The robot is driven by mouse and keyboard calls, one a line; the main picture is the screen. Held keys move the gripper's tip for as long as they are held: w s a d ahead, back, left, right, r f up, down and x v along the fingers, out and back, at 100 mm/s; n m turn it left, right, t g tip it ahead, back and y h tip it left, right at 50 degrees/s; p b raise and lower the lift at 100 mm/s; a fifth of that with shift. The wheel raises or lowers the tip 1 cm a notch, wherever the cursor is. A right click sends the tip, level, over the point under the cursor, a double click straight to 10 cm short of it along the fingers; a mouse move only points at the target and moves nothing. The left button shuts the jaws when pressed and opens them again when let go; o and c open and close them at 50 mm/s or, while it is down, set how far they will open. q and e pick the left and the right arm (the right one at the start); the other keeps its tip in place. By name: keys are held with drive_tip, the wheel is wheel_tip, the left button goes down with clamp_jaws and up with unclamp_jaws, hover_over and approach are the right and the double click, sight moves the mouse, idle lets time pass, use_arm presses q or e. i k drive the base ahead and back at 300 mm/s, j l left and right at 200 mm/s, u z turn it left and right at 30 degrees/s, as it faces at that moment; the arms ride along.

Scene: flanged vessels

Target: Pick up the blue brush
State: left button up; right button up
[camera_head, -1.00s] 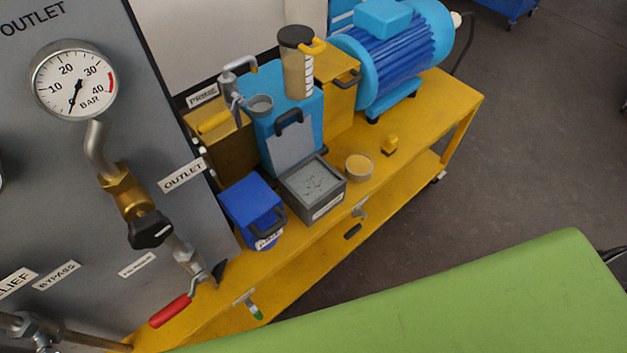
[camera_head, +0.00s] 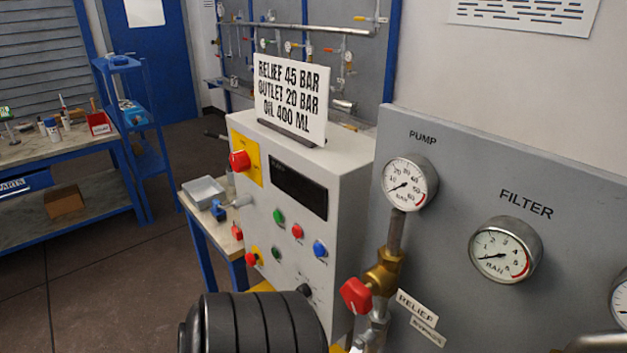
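I cannot make out a blue brush in the head view. A small blue object (camera_head: 219,210) sits on the small table beside the control cabinet, but its shape is too small to tell. Small items, some upright and thin, stand on the workbench at the far left, and I cannot tell whether a brush is among them. Neither of my grippers is in view.
A grey control cabinet (camera_head: 345,200) with buttons and a sign (camera_head: 290,98) stands in the middle. The gauge panel (camera_head: 560,210) fills the right. A black ribbed cylinder (camera_head: 255,325) is at the bottom. A workbench (camera_head: 75,148) and blue shelf rack (camera_head: 150,150) stand left, with open floor before them.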

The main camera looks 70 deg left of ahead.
sight(218, 214)
drive_tip(key=u, duration=2.95)
drive_tip(key=i+j+z, duration=0.15)
drive_tip(key=z, duration=0.3)
drive_tip(key=i+j+z, duration=0.1)
drive_tip(key=j, duration=0.2)
drive_tip(key=i+j+z, duration=0.1)
drive_tip(key=i+j, duration=0.15)
drive_tip(key=i+j+z, duration=0.15)
drive_tip(key=j, duration=0.3)
drive_tip(key=i+j+z, duration=0.1)
drive_tip(key=j, duration=0.25)
drive_tip(key=i+j+z, duration=0.1)
drive_tip(key=j, duration=0.3)
drive_tip(key=i+j+z, duration=0.1)
drive_tip(key=j, duration=0.25)
